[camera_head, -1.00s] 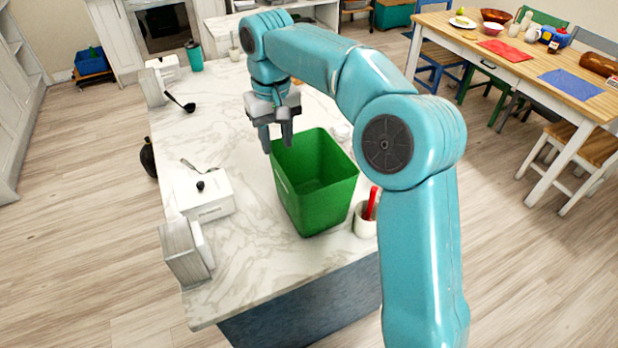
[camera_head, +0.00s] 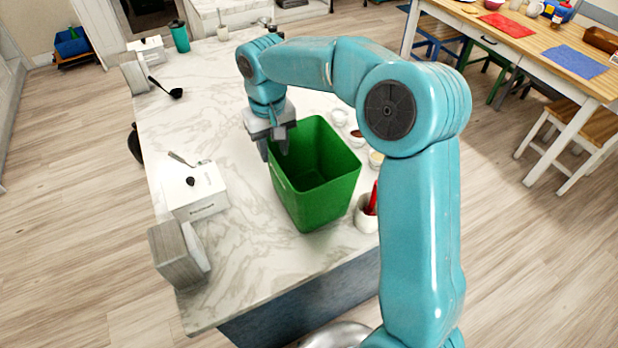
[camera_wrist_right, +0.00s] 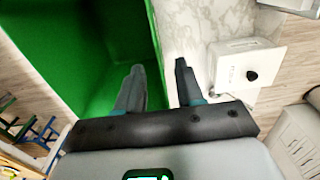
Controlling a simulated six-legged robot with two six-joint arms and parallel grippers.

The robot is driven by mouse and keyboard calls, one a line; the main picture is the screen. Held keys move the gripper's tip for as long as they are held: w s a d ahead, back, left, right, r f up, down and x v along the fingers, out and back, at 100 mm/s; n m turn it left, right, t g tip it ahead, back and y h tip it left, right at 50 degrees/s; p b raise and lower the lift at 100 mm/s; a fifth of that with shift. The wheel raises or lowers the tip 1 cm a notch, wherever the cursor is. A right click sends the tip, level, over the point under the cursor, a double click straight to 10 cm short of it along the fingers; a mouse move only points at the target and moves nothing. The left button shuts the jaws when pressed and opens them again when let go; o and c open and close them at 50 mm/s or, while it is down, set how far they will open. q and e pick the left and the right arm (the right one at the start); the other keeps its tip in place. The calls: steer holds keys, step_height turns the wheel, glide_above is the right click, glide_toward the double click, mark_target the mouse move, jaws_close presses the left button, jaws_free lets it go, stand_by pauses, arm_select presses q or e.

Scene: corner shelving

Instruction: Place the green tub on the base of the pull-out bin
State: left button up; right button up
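The green tub (camera_head: 312,180) stands upright and open on the marble island, and it fills the left of the right wrist view (camera_wrist_right: 100,50). My right gripper (camera_head: 275,150) is at its far left rim, pointing down. In the right wrist view the right gripper (camera_wrist_right: 160,80) is open, one finger over the inside of the tub and the other outside, with the tub wall running between them. I cannot tell whether either finger touches the wall. My left gripper is not in view. I see no pull-out bin.
A black ladle (camera_head: 168,88) lies at the far left. The island's front middle is clear.

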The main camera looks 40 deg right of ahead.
mark_target(278, 176)
steer(key=shift+w+f, duration=0.1)
steer(key=shift+f, duration=0.65)
steer(key=shift+s+a+f, duration=0.15)
steer(key=shift+s+f, duration=0.65)
steer(key=shift+f, duration=0.05)
steer(key=f, duration=0.1)
steer(key=w+f, duration=0.1)
steer(key=f, duration=0.1)
steer(key=shift+d+f+p, duration=0.2)
steer(key=shift+f+p, duration=0.05)
steer(key=shift+p, duration=0.15)
steer(key=shift+s+a+r, duration=0.15)
steer(key=shift+s, duration=0.2)
steer(key=shift+w, duration=0.2)
jaws_close()
